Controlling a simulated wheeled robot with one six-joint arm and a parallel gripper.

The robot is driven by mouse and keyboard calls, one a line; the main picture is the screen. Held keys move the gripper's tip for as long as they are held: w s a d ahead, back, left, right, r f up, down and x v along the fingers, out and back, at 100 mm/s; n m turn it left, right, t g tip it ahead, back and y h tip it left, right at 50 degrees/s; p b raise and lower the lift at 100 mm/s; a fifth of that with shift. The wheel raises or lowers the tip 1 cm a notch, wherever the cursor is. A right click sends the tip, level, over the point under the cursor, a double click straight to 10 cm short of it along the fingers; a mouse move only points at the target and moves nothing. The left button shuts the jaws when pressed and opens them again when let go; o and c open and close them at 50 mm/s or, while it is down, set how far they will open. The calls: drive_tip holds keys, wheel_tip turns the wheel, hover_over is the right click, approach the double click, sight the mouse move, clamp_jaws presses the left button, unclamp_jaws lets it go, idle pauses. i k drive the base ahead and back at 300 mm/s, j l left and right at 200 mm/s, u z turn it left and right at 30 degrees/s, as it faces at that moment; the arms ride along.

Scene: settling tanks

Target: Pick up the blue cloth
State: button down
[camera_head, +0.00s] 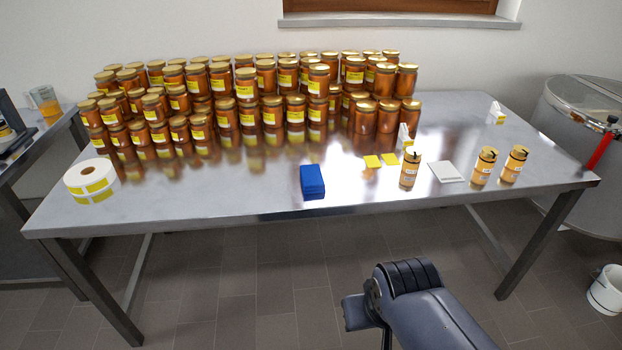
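The blue cloth (312,181) lies as a compact folded block on the steel table (245,200), close to its front edge and a little right of the table's middle. Nothing covers it. My arm shows at the bottom right of the view, in front of the table and apart from the cloth. My gripper's fingers do not show in this view.
Many stacked honey jars (245,84) fill the table's back. A label roll (91,181) is at left. Right of the cloth are yellow labels (373,162), a jar (409,169), a white card (447,172) and two more jars (484,166).

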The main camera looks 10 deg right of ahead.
sight(312, 176)
drive_tip(key=i+l+u, duration=0.25)
drive_tip(key=i+l, duration=0.15)
drive_tip(key=i, duration=0.2)
drive_tip(key=i+l+u, duration=0.25)
drive_tip(key=i+l, duration=0.25)
drive_tip(key=i, duration=0.1)
